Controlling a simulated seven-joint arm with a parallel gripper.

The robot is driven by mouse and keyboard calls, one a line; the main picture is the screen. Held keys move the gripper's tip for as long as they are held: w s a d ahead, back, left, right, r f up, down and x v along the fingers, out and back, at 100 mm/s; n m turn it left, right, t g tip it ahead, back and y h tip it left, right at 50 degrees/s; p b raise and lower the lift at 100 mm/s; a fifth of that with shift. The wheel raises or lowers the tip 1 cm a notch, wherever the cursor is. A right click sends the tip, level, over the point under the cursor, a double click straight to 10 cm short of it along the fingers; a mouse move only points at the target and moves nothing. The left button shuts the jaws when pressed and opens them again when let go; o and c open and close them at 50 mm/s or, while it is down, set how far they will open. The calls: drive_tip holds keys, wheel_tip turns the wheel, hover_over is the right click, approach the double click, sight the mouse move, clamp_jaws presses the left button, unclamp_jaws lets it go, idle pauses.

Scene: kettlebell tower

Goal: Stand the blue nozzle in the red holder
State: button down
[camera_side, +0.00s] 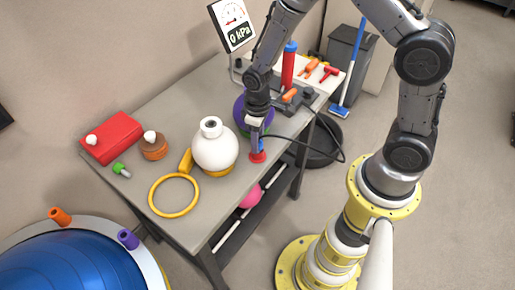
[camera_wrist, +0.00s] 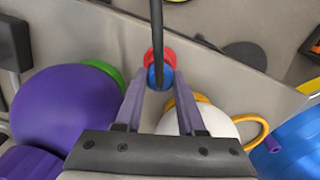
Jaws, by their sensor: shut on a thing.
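The blue nozzle (camera_side: 262,145) is held between my gripper's (camera_side: 257,130) fingertips, pointing down. The red holder (camera_side: 258,157) is directly below it near the front edge of the table. In the wrist view the blue nozzle (camera_wrist: 155,77) sits between the fingers of my gripper (camera_wrist: 160,90), and the red holder (camera_wrist: 154,54) shows just past it. A black hose (camera_wrist: 157,30) runs from the nozzle across the holder. The nozzle's lower end looks at or just above the holder; I cannot tell whether it is inside.
A white ball-shaped kettlebell body (camera_side: 214,150) stands close left of my gripper, and a purple one (camera_wrist: 65,105) is on the other side. A yellow ring (camera_side: 173,195), red block (camera_side: 112,138) and pump gauge (camera_side: 233,20) are farther off. The hose loops over the table's right edge.

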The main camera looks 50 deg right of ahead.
drive_tip(key=shift+c, duration=1.4)
unclamp_jaws()
drive_tip(key=shift+f, duration=0.15)
drive_tip(key=c, duration=0.3)
drive_tip(key=shift+r, duration=3.55)
